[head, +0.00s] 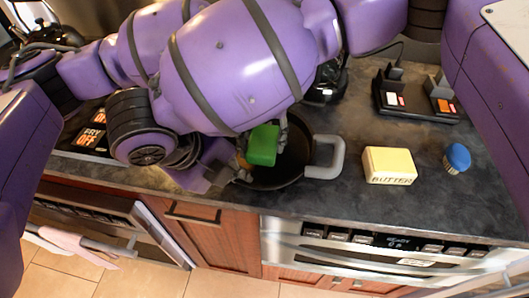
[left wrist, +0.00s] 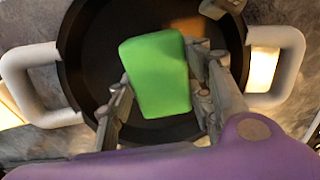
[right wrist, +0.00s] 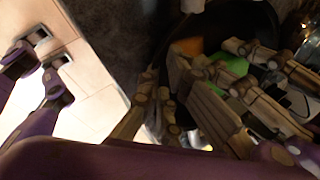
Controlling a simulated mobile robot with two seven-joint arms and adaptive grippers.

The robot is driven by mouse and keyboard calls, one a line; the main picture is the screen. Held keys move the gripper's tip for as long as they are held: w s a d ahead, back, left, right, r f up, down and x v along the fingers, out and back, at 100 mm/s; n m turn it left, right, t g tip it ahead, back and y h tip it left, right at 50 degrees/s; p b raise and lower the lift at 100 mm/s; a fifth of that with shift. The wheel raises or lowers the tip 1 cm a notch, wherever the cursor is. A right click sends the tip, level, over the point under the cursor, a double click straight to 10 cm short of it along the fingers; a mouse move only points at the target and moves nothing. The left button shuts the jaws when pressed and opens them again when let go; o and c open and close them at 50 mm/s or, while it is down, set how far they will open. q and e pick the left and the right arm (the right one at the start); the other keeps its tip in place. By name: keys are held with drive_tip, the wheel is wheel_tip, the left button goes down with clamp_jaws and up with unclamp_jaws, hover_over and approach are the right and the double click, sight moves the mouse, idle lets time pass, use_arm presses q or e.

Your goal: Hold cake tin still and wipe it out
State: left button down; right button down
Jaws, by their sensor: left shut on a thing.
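The cake tin (head: 292,178) is dark and round with two grey loop handles, and it stands near the counter's front edge. It fills much of the left wrist view (left wrist: 95,30). My left gripper (left wrist: 160,95) is shut on a green sponge (left wrist: 158,72) and holds it inside the tin. The sponge also shows in the head view (head: 263,146), below my purple arm. My right gripper (right wrist: 168,78) is at the tin's near left side. Its fingers straddle the rim area, but whether they clamp the tin is hidden. An orange-brown patch (left wrist: 187,25) shows on the tin's floor.
A butter block (head: 389,164) and a blue-topped brush or jar (head: 457,157) stand on the counter to the right. A dark rack (head: 415,100) stands behind them. The oven front (head: 375,250) and wooden drawers (head: 215,240) are below. The counter between tin and butter is clear.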

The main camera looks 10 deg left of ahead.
use_arm(q)
drive_tip(key=shift+r, duration=2.35)
drive_tip(key=a, duration=0.9)
drive_tip(key=shift+d, duration=0.1)
drive_tip(key=shift+s+d, duration=0.25)
drive_tip(key=shift+d, duration=1.1)
drive_tip(key=shift+s+d, duration=0.3)
drive_tip(key=shift+d, duration=1)
drive_tip(key=shift+s+d, duration=0.25)
drive_tip(key=shift+d, duration=1.1)
drive_tip(key=shift+f, duration=1.95)
drive_tip(key=shift+f, duration=1.45)
